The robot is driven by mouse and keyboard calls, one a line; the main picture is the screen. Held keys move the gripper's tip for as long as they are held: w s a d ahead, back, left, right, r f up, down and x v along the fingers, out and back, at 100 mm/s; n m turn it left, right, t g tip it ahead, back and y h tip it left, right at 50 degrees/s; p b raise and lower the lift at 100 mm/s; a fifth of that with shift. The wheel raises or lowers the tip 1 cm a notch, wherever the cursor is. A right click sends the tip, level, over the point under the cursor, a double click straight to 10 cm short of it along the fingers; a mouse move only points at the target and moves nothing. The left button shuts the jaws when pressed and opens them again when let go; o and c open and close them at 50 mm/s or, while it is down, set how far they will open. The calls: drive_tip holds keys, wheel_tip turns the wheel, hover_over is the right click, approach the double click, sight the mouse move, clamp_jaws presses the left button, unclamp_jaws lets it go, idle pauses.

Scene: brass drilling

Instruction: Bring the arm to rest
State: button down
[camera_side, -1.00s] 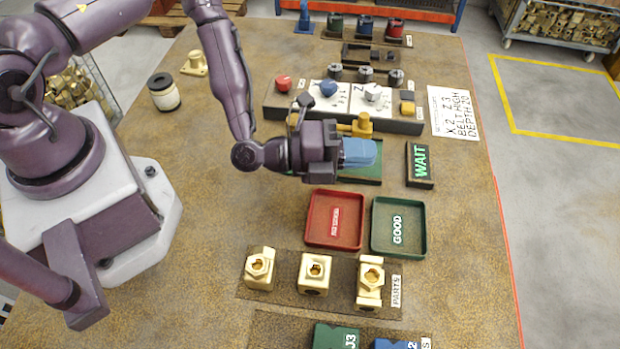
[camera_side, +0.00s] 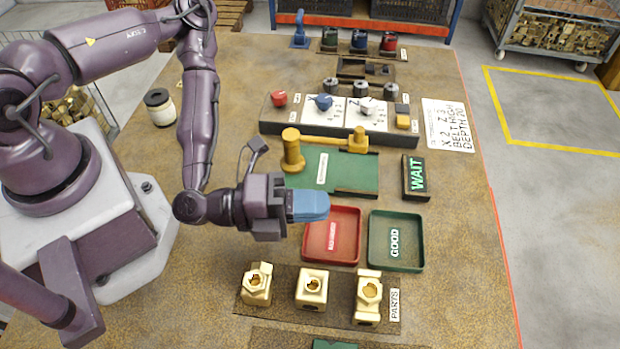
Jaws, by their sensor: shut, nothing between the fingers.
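My gripper (camera_side: 312,206) has blue fingertips, which are shut with nothing between them. It hangs above the table, in front of the upper left corner of the red tray (camera_side: 357,237) in the side view. My purple arm reaches in from the left to it. The gripper hides part of the red tray's left edge.
A green tray marked GOOD (camera_side: 423,241) is right of the red one. Brass parts (camera_side: 312,285) stand on a board in front. Behind are a green plate (camera_side: 350,172), a yellow post with an arm (camera_side: 292,150), a WAIT sign (camera_side: 416,177) and a control panel (camera_side: 345,108).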

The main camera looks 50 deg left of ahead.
drive_tip(key=s+a+r+m+g+h, duration=0.1)
drive_tip(key=s+r+m+g+h, duration=0.4)
drive_tip(key=m+g, duration=0.7)
drive_tip(key=s+r+m+g+h, duration=0.3)
drive_tip(key=s+m+g, duration=0.4)
drive_tip(key=m, duration=1)
drive_tip(key=w+a+r+m+t+y, duration=0.1)
drive_tip(key=w+a+r+m+y, duration=0.15)
drive_tip(key=a+m+y, duration=0.6)
drive_tip(key=w+a+r+m+t+y, duration=0.1)
drive_tip(key=a+r+m+y, duration=0.2)
drive_tip(key=a+m+y, duration=0.5)
drive_tip(key=a+r+t+y, duration=0.2)
drive_tip(key=a+r+t, duration=0.2)
drive_tip(key=r+t, duration=0.4)
wheel_tip(320, 180, up, 5)
drive_tip(key=shift+f+m, duration=0.1)
drive_tip(key=shift+m, duration=0.35)
